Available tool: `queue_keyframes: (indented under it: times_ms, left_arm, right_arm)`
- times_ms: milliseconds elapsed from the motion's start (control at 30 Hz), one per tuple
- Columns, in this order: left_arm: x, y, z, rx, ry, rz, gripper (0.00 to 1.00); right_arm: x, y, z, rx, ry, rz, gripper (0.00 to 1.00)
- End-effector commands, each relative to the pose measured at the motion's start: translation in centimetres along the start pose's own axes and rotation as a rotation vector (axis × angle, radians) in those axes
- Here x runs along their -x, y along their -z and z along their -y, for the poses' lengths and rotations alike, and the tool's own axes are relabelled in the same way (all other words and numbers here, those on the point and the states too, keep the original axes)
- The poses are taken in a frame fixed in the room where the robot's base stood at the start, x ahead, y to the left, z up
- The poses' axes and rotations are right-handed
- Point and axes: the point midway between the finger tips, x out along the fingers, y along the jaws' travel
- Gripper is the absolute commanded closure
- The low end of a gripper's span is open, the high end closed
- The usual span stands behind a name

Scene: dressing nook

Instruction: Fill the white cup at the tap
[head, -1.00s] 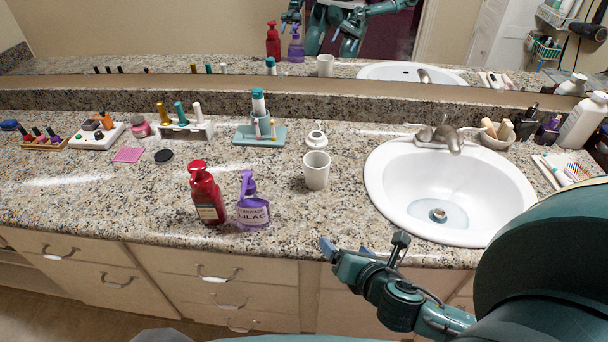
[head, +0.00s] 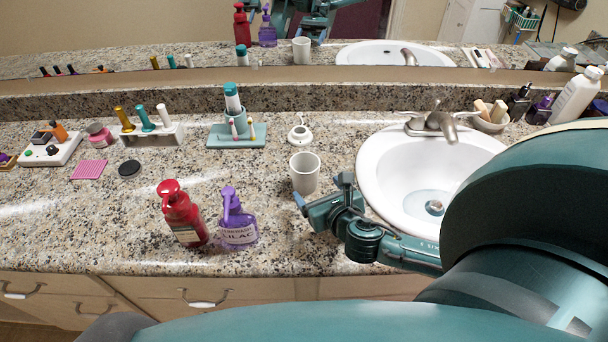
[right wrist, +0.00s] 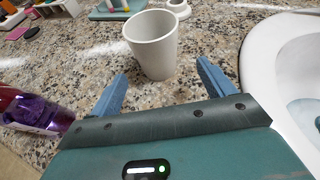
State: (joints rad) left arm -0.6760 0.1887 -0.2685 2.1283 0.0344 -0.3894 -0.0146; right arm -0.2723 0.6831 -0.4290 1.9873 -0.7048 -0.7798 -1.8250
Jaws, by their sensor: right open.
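The white cup (head: 305,173) stands upright on the granite counter, just left of the sink; it also shows in the right wrist view (right wrist: 153,45). The tap (head: 436,122) is at the back of the white sink basin (head: 398,190). My right gripper (head: 321,190) is open and empty, low over the counter in front of the cup. In the right wrist view its two blue fingertips (right wrist: 162,82) point towards the cup, which is beyond them and roughly centred between them. My left gripper does not show directly.
A red pump bottle (head: 184,215) and a purple pump bottle (head: 237,218) stand left of my right gripper. A small white holder (head: 299,134) is behind the cup. A teal tray (head: 237,141) holds a tumbler. A mirror runs along the back.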

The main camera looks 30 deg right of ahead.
Motion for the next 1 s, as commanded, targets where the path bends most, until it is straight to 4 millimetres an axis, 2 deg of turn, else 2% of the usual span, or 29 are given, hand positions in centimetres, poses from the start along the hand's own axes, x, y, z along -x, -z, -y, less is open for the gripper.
queue_keyframes:
  times_ms: [100, 333, 600, 900, 1000]
  left_arm:
    - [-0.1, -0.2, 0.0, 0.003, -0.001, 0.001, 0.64]
    - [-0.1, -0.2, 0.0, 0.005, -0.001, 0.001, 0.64]
    - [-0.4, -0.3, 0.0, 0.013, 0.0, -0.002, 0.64]
    - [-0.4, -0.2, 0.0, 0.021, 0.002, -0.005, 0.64]
    - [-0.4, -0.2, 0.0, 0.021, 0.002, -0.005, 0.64]
  right_arm:
    - [-1.7, 0.0, 0.0, -0.001, 0.001, 0.001, 0.19]
    - [-3.4, -0.2, -0.2, -0.003, 0.001, 0.001, 0.19]
    - [-7.1, -0.3, -0.4, -0.002, 0.0, 0.0, 0.19]
    - [-7.5, -0.3, -0.4, -0.002, -0.001, -0.002, 0.19]
    - [-7.5, -0.3, -0.4, -0.002, -0.001, -0.002, 0.27]
